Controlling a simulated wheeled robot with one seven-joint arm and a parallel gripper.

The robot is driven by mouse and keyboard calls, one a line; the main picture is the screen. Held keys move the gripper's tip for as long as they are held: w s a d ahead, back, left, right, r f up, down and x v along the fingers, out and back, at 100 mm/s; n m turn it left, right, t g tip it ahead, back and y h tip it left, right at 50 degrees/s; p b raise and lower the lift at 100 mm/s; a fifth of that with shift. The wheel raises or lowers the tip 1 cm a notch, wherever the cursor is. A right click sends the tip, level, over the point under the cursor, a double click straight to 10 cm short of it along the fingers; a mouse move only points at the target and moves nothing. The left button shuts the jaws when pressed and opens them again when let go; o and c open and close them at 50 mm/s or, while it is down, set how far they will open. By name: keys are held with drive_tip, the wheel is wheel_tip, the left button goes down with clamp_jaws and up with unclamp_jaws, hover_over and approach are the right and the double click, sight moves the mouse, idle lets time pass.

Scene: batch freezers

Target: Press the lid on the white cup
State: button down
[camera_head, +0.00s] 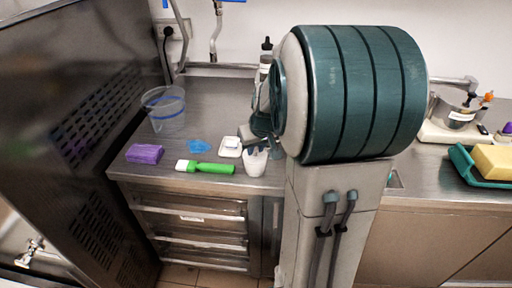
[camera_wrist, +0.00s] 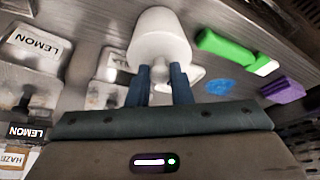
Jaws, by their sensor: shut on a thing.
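The white cup (camera_head: 255,163) stands on the steel counter near its front edge, just below my gripper (camera_head: 257,142). In the wrist view the cup (camera_wrist: 158,28) is ahead of the fingers, with its wide end toward me. My gripper (camera_wrist: 160,86) is shut on a small pale knob (camera_wrist: 159,70), which looks like the lid's handle. The lid (camera_wrist: 160,50) appears as a pale round face at the cup's mouth. I cannot tell whether it is fully seated or only resting there. My arm hides part of this area in the head view.
A green-handled tool (camera_head: 207,167), blue piece (camera_head: 198,146), purple block (camera_head: 145,153) and clear bucket (camera_head: 165,110) lie left of the cup. A small white tray (camera_head: 230,148) is close beside it. LEMON-labelled metal containers (camera_wrist: 30,45) show in the wrist view. A dark machine borders the left.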

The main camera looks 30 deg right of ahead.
idle(0.3)
drive_tip(key=c, duration=0.7)
unclamp_jaws()
drive_tip(key=shift+c, duration=0.2)
drive_tip(key=shift+r+p, duration=2.25)
drive_tip(key=shift+r, duration=1.2)
clamp_jaws()
drive_tip(key=shift+f, duration=0.15)
